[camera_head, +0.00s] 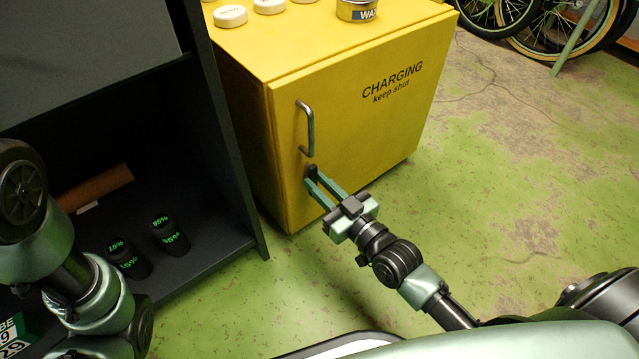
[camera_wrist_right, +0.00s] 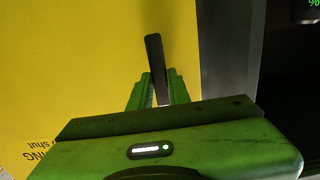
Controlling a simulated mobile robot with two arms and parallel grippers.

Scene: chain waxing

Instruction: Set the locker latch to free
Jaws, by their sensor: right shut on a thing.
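The yellow locker (camera_head: 375,125) stands upright with its door shut and the words "CHARGING keep shut" on it. A grey bar handle (camera_head: 308,128) is on the left of the door. The small dark latch (camera_head: 310,171) sits just below the handle. My right gripper (camera_head: 314,183) is at the latch, with its fingers closed around it. In the right wrist view, the dark latch lever (camera_wrist_right: 155,62) sticks out from between the green fingers (camera_wrist_right: 158,92), slightly tilted. My left arm shows at the left edge of the head view, but its gripper fingers are not visible.
White round pucks (camera_head: 230,16) and a wax tin (camera_head: 358,10) are on the locker top. Bicycles stand at back right. Green floor (camera_head: 500,190) is clear.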

